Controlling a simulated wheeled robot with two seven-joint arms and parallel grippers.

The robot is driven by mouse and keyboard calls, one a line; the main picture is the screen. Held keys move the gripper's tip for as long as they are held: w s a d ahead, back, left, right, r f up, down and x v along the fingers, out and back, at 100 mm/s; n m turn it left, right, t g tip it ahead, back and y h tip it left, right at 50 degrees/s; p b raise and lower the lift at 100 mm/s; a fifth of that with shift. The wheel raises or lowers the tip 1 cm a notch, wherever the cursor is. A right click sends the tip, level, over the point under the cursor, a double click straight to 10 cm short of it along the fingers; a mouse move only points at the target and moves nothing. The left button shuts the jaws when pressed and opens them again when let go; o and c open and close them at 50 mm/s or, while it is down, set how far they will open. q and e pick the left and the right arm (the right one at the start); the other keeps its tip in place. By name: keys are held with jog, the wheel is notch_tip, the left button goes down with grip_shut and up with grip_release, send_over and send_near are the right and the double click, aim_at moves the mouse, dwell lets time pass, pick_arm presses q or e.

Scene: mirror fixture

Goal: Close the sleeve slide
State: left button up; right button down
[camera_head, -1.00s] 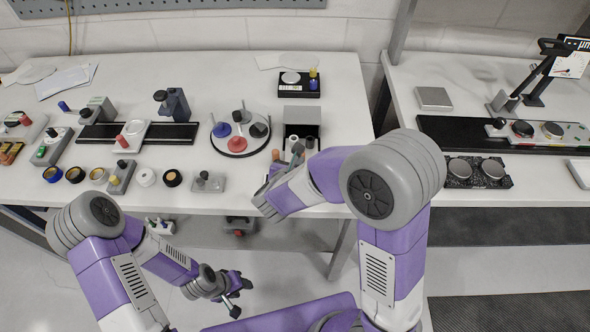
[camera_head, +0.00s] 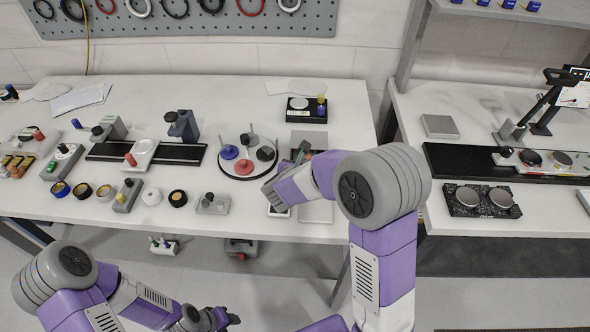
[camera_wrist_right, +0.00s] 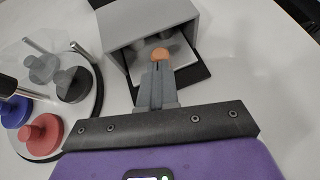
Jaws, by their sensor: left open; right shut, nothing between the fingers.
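The sleeve is a grey box (camera_head: 309,138), partly hidden by my right arm in the head view. The right wrist view shows it from above (camera_wrist_right: 150,28), with its open front facing my gripper. A dark-edged slide (camera_wrist_right: 192,80) sticks out of that opening. An orange-brown round knob (camera_wrist_right: 160,54) shows at the opening. My right gripper (camera_wrist_right: 158,72) is shut and empty, its fingertips at the knob; whether they touch it I cannot tell. In the head view this gripper (camera_head: 301,152) hides the slide. My left gripper (camera_head: 229,318) is open, low and away from the table.
A round peg stand (camera_head: 248,170) with coloured knobbed pieces is close left of the sleeve. A small scale (camera_head: 306,110) stands behind it. A grey plate (camera_head: 316,213) lies in front, below my right arm. Several small fixtures fill the table's left half.

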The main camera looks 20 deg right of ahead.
jog(key=shift+w+d+r, duration=0.1)
jog(key=shift+d+r, duration=0.1)
jog(key=shift+d, duration=0.15)
jog(key=shift+a, duration=0.25)
jog(key=s+a, duration=0.1)
jog(key=s, duration=0.1)
jog(key=s+a, duration=0.1)
jog(key=a, duration=0.1)
jog(key=shift+s+a+r, duration=0.1)
jog(key=shift+s+r, duration=0.05)
jog(key=shift+s, duration=0.25)
pick_arm(q)
jog(key=shift+s+d+r+p, duration=0.1)
jog(key=shift+s+r+p, duration=0.1)
jog(key=shift+r+p, duration=0.4)
jog(key=shift+s+d+r+p, duration=0.1)
jog(key=shift+s+r+p, duration=0.05)
jog(key=shift+r+p, duration=0.4)
pick_arm(e)
jog(key=v, duration=0.9)
pick_arm(q)
jog(key=shift+f, duration=0.1)
pick_arm(e)
jog(key=shift+s, duration=0.1)
